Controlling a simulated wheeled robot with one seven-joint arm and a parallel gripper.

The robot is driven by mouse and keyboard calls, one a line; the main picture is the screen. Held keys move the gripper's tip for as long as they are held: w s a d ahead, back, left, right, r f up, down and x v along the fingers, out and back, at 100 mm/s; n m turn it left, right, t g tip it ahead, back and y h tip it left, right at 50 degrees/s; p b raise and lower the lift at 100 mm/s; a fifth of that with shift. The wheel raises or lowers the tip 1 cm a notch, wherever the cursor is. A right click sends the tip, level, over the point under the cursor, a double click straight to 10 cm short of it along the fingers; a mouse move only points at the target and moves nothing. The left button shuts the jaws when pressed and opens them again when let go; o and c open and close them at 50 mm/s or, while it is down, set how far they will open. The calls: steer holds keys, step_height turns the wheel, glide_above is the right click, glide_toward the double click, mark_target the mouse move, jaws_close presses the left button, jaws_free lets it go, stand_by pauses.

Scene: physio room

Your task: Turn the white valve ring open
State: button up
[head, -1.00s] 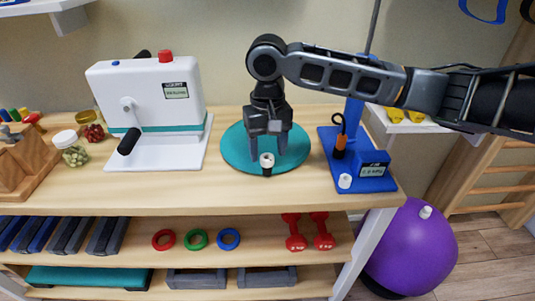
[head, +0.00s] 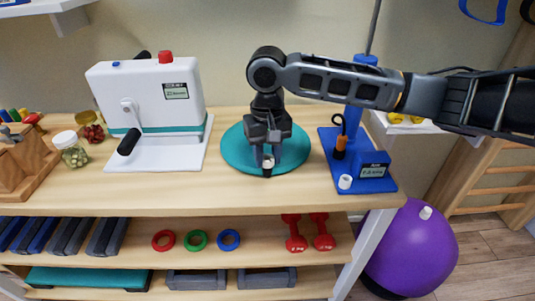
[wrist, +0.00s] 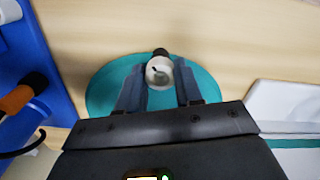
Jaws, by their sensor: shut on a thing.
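The white valve ring (head: 268,164) is small and sits with a black part on the round teal pad in the middle of the table top. It also shows in the wrist view (wrist: 158,78), with a dark spot inside its rim and a black piece at its far side. My gripper (head: 266,160) reaches down over the pad (head: 235,152). Its two fingers (wrist: 158,88) are on either side of the ring and shut on it. The fingers partly hide the ring's sides.
A blue pump stand (head: 372,184) with a gauge and a white knob (head: 345,181) stands to the right. A white crank machine (head: 150,95) stands to the left. Jars (head: 72,150) and a wooden block (head: 25,160) are farther left. Bare wood lies around the pad.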

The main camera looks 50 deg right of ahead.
steer(key=shift+c, duration=0.7)
steer(key=shift+r+n+p, duration=0.1)
steer(key=shift+n+p, duration=0.5)
steer(key=shift+n, duration=0.3)
steer(key=shift+n+p, duration=0.35)
steer(key=shift+n, duration=1.15)
steer(key=o, duration=1)
steer(key=shift+o, duration=0.2)
